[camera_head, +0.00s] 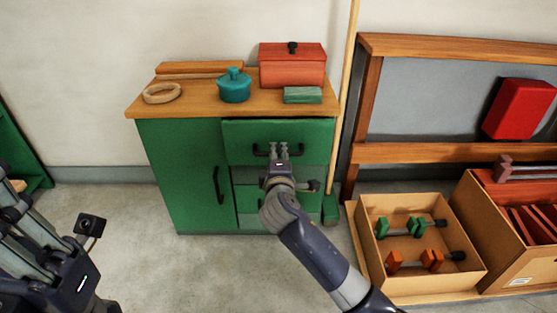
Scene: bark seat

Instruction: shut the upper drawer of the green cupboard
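The green cupboard (180,170) stands against the wall with a wooden top. Its upper drawer (240,135) is at the top right of the front. The drawer front stands a little forward of the cupboard, so it looks partly open. Its dark bar handle (298,150) is horizontal. My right gripper (279,147) is at the middle of this handle, fingers pointing at the drawer front. A small gap shows between the fingers; whether they grip the bar is unclear. My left gripper (18,215) is at the lower left, away from the cupboard and partly cut off.
A teal pot (234,88), a red box (292,68), a green block (303,95) and a wooden ring (161,93) sit on top. A lower drawer (246,197) is partly hidden by my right arm. An open crate (375,250) stands at right.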

